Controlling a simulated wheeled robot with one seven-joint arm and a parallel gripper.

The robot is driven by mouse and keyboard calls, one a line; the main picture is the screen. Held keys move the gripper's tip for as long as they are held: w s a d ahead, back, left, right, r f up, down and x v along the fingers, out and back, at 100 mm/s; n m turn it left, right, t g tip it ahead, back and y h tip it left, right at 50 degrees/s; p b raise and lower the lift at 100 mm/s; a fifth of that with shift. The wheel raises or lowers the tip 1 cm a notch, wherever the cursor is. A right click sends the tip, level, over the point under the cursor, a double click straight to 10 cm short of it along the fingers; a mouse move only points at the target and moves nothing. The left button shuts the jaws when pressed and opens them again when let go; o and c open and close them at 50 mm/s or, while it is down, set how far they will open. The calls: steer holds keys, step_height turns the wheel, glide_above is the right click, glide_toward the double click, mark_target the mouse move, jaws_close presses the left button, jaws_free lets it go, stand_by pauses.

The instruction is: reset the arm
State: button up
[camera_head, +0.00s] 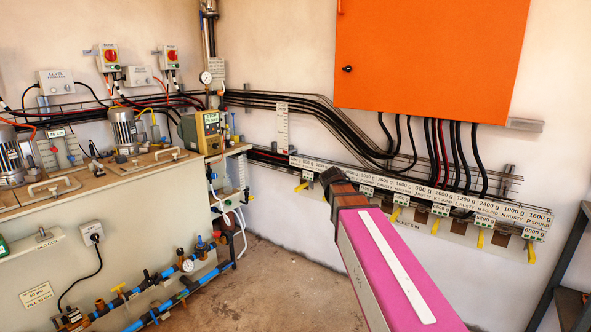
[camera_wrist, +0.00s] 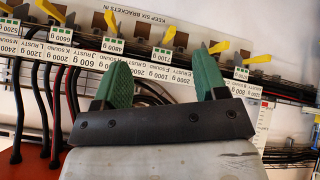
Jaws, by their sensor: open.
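My gripper (camera_wrist: 163,64) shows in the wrist view with two green fingers spread wide apart on a dark bar. It is open, with nothing between the fingers. In the head view my pink arm (camera_head: 388,262) reaches up from the bottom right toward the labelled rail on the back wall. The fingers cannot be made out there. The wrist view, turned roughly upside down, shows the labelled rail (camera_wrist: 160,73) behind the fingers. I cannot tell how far the fingertips are from it.
An orange cabinet (camera_head: 430,60) hangs on the wall above black cables. Yellow hooks (camera_head: 480,239) hang below the labelled rail (camera_head: 440,194). A bench (camera_head: 110,215) with pumps and gauges stands at left. A dark metal frame (camera_head: 568,270) stands at right. Bare floor (camera_head: 275,290) lies between.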

steer(key=s+f+n+g+y, duration=0.2)
steer(key=s+f+g+y, duration=0.3)
steer(key=s+f, duration=1.6)
step_height(320, 180, down, 3)
steer(key=shift+r+g, duration=0.2)
steer(key=shift+g, duration=0.5)
